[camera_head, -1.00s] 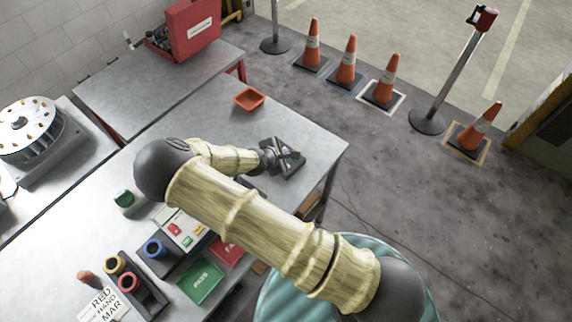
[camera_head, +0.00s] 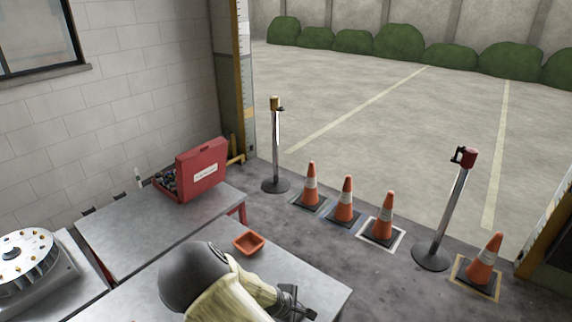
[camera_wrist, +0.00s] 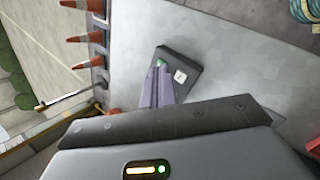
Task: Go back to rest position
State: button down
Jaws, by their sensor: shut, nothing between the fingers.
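My gripper (camera_head: 298,306) is at the bottom of the head view, over the right part of the near metal table (camera_head: 312,273). My arm's pale, bamboo-like link and dark joint cover much of that table. In the wrist view my gripper's narrow grey fingers (camera_wrist: 158,78) are together and hold nothing. Past the fingertips a small dark box (camera_wrist: 182,70) with a white label and a green spot lies on the metal surface. I cannot tell whether the fingertips touch it.
An orange tray (camera_head: 248,243) sits behind my arm. A red toolbox (camera_head: 202,170) stands on the back table (camera_head: 135,228). A round white device (camera_head: 25,255) is at left. Several traffic cones (camera_head: 344,200) and two posts (camera_head: 276,150) stand on the floor beyond.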

jog(key=s+d+r+m+g+y, duration=0.1)
jog(key=s+d+r+m, duration=0.3)
jog(key=r, duration=0.3)
jog(key=s+d+r+m+y+b, duration=0.1)
jog(key=s+d+r+m, duration=0.3)
jog(key=s+r+m, duration=0.2)
jog(key=s+d+r+m+g+y, duration=0.1)
jog(key=s+d+r+m, duration=0.3)
jog(key=r, duration=0.4)
jog(key=shift+s+d+m+g+y+b, duration=0.35)
jog(key=shift+s+m+y, duration=0.25)
jog(key=shift+s+m, duration=0.3)
jog(key=shift+w, duration=0.15)
